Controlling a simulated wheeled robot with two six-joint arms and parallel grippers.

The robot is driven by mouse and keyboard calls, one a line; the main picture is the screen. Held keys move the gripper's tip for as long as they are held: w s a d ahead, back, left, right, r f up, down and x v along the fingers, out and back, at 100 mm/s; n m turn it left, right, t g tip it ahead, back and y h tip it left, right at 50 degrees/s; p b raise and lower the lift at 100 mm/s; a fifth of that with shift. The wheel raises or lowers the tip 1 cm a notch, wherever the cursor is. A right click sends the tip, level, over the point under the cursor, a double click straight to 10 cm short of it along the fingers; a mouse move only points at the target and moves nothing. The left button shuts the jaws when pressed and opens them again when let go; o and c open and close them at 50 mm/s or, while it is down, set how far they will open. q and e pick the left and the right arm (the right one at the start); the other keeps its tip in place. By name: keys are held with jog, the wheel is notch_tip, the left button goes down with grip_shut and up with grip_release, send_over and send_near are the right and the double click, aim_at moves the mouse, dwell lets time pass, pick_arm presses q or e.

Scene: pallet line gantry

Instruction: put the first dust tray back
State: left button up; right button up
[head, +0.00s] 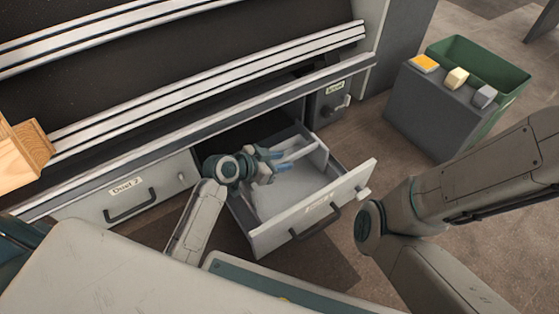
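A grey tray (311,218) is pulled well out of the low front of the machine, like an open drawer. Its front has a dark handle (315,222), a pale label too small to read and a light knob (363,193). Its pale floor looks empty where it shows. My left gripper (281,161) is over the tray's inside, near its back, with its bluish fingers apart and nothing seen between them. A pale bar beyond the fingertips may be part of the tray; I cannot tell. My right arm shows at the right, but its gripper is out of view.
A closed tray labelled Dust 2 (122,204) is to the left. A small dark panel with a lever (328,104) is right of the opening. A grey box (433,108) with several small blocks on top and a green bin (500,73) stand at right. Floor between is clear.

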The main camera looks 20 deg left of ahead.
pick_arm(q)
jog(key=p+v, duration=0.5)
jog(key=v, duration=0.6)
jog(key=shift+r, duration=0.15)
jog(key=shift+s+a+r+p, duration=0.15)
jog(key=shift+s+a+p, duration=0.1)
jog(key=shift+s+p, duration=0.15)
jog(key=shift+c, duration=0.4)
